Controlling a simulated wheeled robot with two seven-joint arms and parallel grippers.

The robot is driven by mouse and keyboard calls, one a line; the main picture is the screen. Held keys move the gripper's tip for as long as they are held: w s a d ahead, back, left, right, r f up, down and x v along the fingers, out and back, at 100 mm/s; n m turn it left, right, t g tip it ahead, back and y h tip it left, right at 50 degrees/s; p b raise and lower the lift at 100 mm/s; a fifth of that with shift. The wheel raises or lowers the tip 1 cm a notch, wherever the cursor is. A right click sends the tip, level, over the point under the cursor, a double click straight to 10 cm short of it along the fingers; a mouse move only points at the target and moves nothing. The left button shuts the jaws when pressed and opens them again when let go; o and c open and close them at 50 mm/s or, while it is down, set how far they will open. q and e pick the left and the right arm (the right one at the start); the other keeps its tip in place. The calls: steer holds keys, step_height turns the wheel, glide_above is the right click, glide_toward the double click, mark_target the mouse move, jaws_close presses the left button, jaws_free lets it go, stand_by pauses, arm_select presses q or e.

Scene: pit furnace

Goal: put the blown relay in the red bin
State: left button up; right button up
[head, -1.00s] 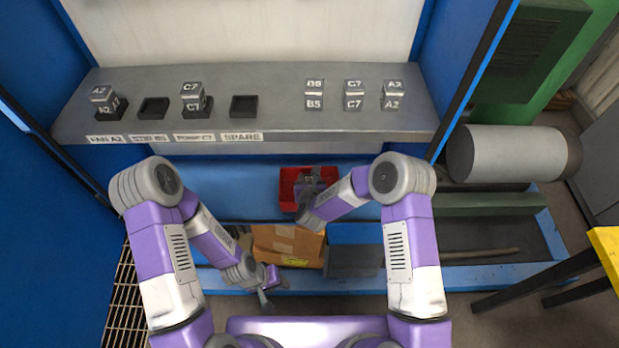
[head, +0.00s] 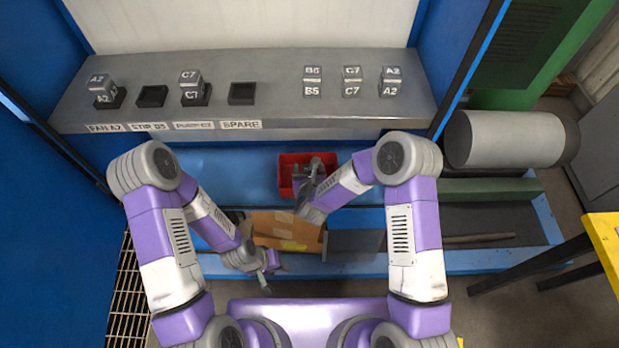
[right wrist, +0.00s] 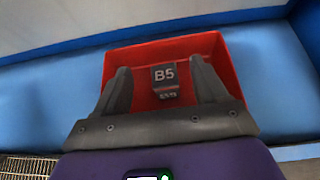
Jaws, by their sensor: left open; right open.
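The red bin (head: 285,179) stands on the blue ledge below the shelf. A dark relay marked B5 (right wrist: 164,80) lies inside the bin in the right wrist view. My right gripper (head: 315,168) is over the bin, open. In the right wrist view its fingers (right wrist: 160,88) stand on either side of the relay, with gaps between. In the head view the gripper hides the relay. My left gripper (head: 267,285) is low, open and empty, in front of a cardboard box. On the shelf, the socket labelled STIR B5 (head: 151,96) is empty.
The grey shelf (head: 270,70) holds an A2 relay (head: 101,90) and a C7 relay (head: 191,87) in sockets, and an empty SPARE socket (head: 242,94). B5, C7 and A2 relays stand at its right. A cardboard box (head: 285,230) sits below the bin.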

steer(key=p+v, duration=0.2)
steer(key=v, duration=0.6)
steer(key=s+d+f+n+g+y, duration=0.1)
steer(key=s+d+f+n+g, duration=0.2)
steer(key=s+n, duration=0.4)
steer(key=s+d+f+n+g+y, duration=0.1)
steer(key=s+d+f+n+g, duration=0.2)
steer(key=n, duration=1.2)
steer(key=s+d+f+n+g+y, duration=0.1)
steer(key=s+d+f+n+g, duration=0.2)
steer(key=s+n, duration=0.7)
step_height(320, 180, down, 4)
steer(key=n+g, duration=0.1)
steer(key=g, duration=0.1)
steer(key=shift+s+f+g+y, duration=0.2)
steer(key=shift+s+g+y, duration=0.15)
steer(key=shift+g+y, duration=0.05)
steer(key=shift+d, duration=0.1)
